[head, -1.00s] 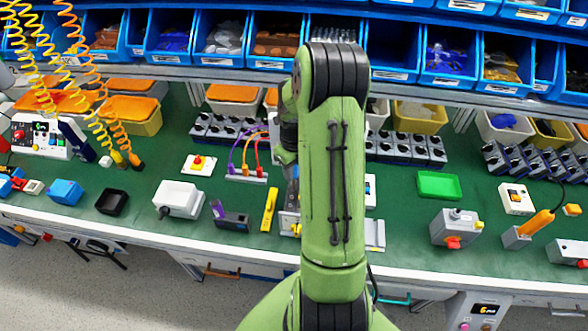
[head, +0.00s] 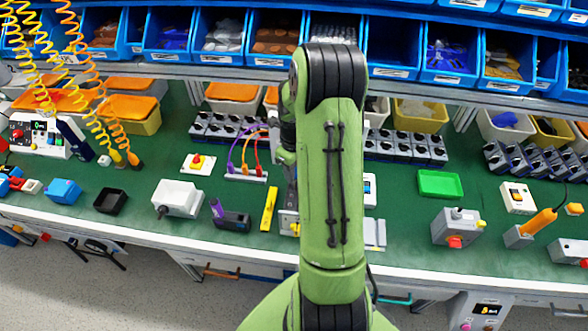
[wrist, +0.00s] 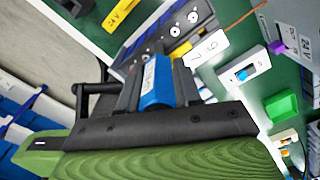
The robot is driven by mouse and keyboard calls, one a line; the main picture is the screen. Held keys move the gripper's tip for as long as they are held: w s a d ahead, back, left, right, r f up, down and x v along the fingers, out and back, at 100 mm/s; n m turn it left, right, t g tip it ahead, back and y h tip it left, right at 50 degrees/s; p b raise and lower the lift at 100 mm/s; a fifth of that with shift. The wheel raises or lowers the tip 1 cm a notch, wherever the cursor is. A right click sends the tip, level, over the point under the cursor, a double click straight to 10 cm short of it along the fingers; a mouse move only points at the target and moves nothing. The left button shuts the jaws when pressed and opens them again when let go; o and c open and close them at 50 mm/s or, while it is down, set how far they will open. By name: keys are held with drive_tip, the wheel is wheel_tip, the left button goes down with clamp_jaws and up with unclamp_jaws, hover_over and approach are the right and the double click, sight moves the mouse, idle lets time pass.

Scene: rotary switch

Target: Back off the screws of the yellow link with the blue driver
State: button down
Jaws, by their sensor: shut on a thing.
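My gripper (wrist: 150,92) is shut on the blue driver (wrist: 158,78), whose blue handle shows between the dark fingers in the wrist view. The driver's tip is hidden. Beyond it is a grey and dark unit (wrist: 148,42) with several round screw heads on its face. A small yellow piece (wrist: 181,50), apparently the yellow link, shows on this unit, partly hidden by the gripper. I cannot tell whether the driver touches a screw. In the head view the unit (head: 289,222) is partly covered by my green arm.
A dark holder (head: 232,220) and a white box (head: 178,198) stand farther left. A green tray (head: 440,184) is on the right.

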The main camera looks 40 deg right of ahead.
drive_tip(key=shift+n, duration=1.2)
drive_tip(key=shift+d+f+n+b, duration=0.1)
drive_tip(key=shift+n+b, duration=0.3)
drive_tip(key=shift+n, duration=1.9)
